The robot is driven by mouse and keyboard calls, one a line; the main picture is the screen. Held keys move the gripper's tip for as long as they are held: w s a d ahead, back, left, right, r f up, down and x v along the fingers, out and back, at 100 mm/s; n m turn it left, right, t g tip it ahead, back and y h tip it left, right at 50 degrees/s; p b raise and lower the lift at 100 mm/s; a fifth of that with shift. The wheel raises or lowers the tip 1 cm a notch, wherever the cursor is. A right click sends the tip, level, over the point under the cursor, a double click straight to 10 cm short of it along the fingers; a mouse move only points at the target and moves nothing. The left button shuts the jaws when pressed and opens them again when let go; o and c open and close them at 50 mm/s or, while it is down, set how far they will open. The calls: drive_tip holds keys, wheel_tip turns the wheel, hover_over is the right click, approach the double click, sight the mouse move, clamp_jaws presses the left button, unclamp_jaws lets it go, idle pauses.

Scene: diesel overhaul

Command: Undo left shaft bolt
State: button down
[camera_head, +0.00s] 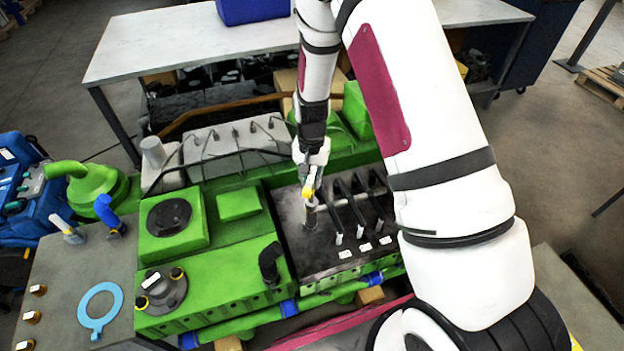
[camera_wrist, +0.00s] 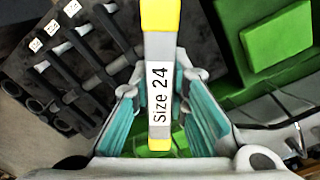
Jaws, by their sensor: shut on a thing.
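My gripper (camera_head: 311,180) is over the dark block of the engine. In the wrist view my gripper (camera_wrist: 157,112) has its teal-padded fingers on both sides of a grey tool (camera_wrist: 158,90) with yellow ends, labelled "Size 24", and is shut on it. In the head view the tool's yellow part (camera_head: 308,190) shows below my gripper, with a grey rod-like part under it near the block. Dark shafts (camera_head: 362,203) lie side by side on the block, right of the tool. I cannot tell which bolt is the left shaft bolt, or whether the tool touches one.
The green engine (camera_head: 215,265) spreads around the dark block. A grey side table (camera_head: 62,290) at left holds a blue ring (camera_head: 97,308) and small parts. A white-topped table (camera_head: 150,45) stands behind. My arm covers much of the right side.

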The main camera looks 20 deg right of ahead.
drive_tip(key=n, duration=0.3)
drive_tip(key=shift+n, duration=0.4)
drive_tip(key=shift+r, duration=0.15)
